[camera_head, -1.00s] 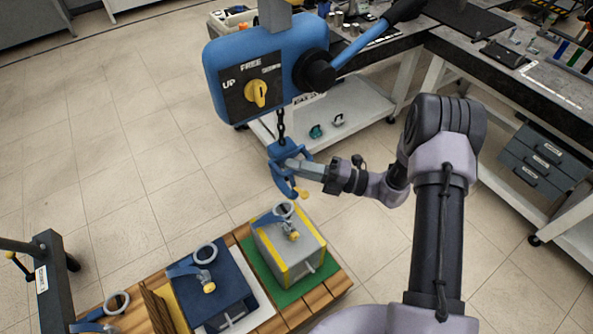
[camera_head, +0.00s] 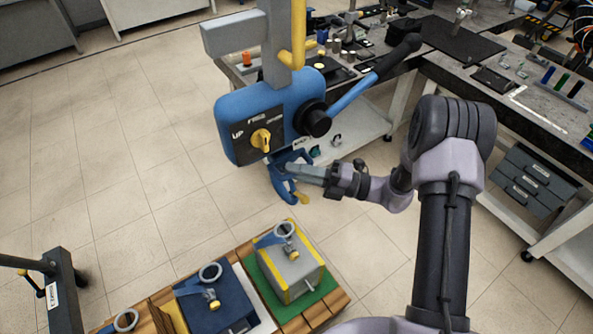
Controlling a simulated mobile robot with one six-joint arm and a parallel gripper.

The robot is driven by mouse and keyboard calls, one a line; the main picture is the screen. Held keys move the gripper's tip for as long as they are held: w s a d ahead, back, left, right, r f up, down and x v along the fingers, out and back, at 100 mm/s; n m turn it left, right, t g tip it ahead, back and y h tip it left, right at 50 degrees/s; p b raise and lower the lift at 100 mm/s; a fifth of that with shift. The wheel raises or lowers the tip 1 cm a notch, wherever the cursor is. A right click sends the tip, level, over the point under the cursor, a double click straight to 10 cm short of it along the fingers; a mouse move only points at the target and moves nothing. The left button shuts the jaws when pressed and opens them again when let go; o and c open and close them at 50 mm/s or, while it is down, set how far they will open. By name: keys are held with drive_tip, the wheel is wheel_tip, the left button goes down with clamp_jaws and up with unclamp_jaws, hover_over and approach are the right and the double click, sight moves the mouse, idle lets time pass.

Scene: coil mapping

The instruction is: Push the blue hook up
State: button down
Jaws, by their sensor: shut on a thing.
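The blue hook (camera_head: 283,188) hangs just below a blue hoist body (camera_head: 262,122), close against its underside. The hook's yellow tip shows at its lower right. My gripper (camera_head: 292,171) reaches in from the right and is shut on the hook's upper part. Its fingertips are partly hidden by the hook. The hoist has a yellow knob (camera_head: 261,139) on a dark panel marked UP and FREE. The chain between hoist and hook is hardly visible.
Below stand a grey block with yellow edges (camera_head: 296,274) on a green mat and a dark blue block (camera_head: 212,303), both with ring fittings, on a wooden pallet. Dark-topped workbenches (camera_head: 500,100) stand at the right. Open tiled floor lies at the left.

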drive_tip(key=c, duration=1.4)
unclamp_jaws()
drive_tip(key=v, duration=1.7)
drive_tip(key=shift+d+p, duration=0.2)
drive_tip(key=shift+p, duration=0.15)
drive_tip(key=shift+s, duration=0.1)
